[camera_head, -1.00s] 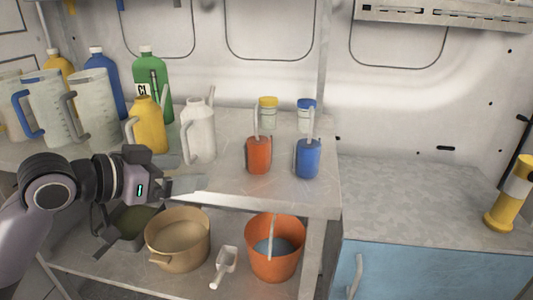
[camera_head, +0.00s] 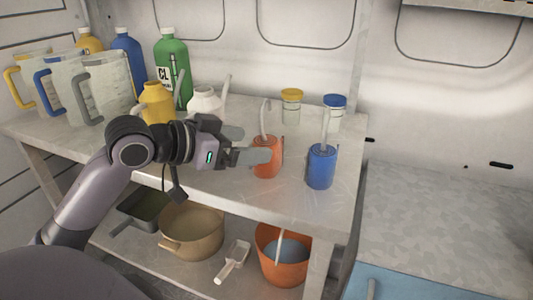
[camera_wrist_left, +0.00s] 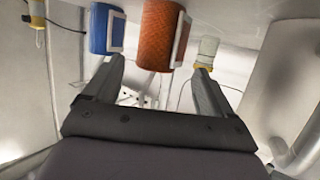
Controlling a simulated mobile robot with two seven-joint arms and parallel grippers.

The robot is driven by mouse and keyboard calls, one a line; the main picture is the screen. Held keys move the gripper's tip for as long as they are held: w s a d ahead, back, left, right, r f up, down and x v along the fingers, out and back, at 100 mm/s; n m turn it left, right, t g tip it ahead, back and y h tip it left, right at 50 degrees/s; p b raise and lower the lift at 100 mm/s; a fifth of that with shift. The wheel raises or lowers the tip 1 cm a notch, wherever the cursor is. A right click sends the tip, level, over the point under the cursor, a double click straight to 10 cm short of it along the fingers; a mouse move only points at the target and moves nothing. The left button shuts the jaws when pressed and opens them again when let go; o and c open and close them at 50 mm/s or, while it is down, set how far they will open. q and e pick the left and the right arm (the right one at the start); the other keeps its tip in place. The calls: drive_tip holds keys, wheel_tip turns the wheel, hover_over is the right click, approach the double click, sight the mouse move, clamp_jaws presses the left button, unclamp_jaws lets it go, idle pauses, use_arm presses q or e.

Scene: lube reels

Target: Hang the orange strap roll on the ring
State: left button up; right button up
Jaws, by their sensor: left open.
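The orange strap roll (camera_head: 268,171) stands upright near the front of the upper shelf, with a pale strap end rising from it. My left gripper (camera_head: 256,145) is open at its left side, and one finger overlaps it in the head view. In the left wrist view the orange roll (camera_wrist_left: 160,36) is ahead, between the directions of the two open fingertips (camera_wrist_left: 158,68). I cannot tell whether the fingers touch it. I cannot make out the ring. My right gripper is not in view.
A blue strap roll (camera_head: 321,168) stands right of the orange one. Jars with yellow (camera_head: 291,105) and blue lids (camera_head: 334,110) are behind. Jugs and bottles crowd the left. A tan pot (camera_head: 192,232) and orange bucket (camera_head: 283,262) stand below. The right counter (camera_head: 440,225) looks clear.

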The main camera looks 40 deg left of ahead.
sight(254, 144)
use_arm(q)
drive_tip(key=x, duration=0.4)
drive_tip(key=shift+s+d, duration=0.1)
drive_tip(key=shift+d, duration=0.1)
drive_tip(key=shift+w+d+f, duration=0.15)
drive_tip(key=shift+w+d, duration=0.05)
drive_tip(key=shift+w, duration=0.25)
drive_tip(key=c, duration=1.2)
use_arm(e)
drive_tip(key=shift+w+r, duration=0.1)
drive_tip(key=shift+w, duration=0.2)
